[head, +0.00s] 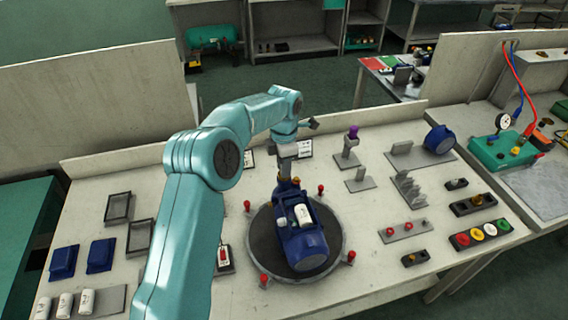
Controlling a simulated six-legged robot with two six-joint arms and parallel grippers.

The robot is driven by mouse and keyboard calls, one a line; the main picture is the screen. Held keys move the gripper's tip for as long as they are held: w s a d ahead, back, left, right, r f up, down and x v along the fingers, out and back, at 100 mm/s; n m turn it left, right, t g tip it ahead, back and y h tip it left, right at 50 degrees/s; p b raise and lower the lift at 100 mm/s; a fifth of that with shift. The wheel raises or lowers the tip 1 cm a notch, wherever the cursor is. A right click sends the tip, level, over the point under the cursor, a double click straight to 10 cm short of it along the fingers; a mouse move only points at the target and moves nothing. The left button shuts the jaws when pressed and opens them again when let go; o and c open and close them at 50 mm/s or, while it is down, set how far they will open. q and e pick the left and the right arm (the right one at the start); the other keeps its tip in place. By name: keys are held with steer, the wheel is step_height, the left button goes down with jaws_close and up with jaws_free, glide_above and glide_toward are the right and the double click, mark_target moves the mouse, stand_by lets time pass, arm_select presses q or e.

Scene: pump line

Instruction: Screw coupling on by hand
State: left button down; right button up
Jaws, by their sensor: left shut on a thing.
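A blue pump (302,243) with a white box on its top lies on a round dark turntable (332,226) in the middle of the bench. My left gripper (287,172) points down at the far end of the pump. It is shut on the coupling (288,186), a small dark part that is mostly hidden by the fingers and the pump. I cannot tell how far the coupling sits on the pump. My right gripper is not in view.
Red-topped pegs (351,256) stand around the turntable. Grey stands and a stepped block (408,190) are to the right, with a strip of coloured caps (482,235). Blue blocks (100,256), trays and white cylinders (66,305) are at left. A low back wall edges the bench.

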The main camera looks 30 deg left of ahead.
arm_select(q)
steer(key=shift+m+p, duration=0.35)
steer(key=shift+m, duration=1.35)
steer(key=shift+m, duration=0.6)
steer(key=shift+m+p, duration=0.3)
steer(key=shift+m, duration=0.8)
steer(key=m, duration=0.3)
steer(key=shift+p, duration=0.3)
steer(key=c, duration=1)
jaws_free()
steer(key=shift+f, duration=0.1)
steer(key=shift+c, duration=0.2)
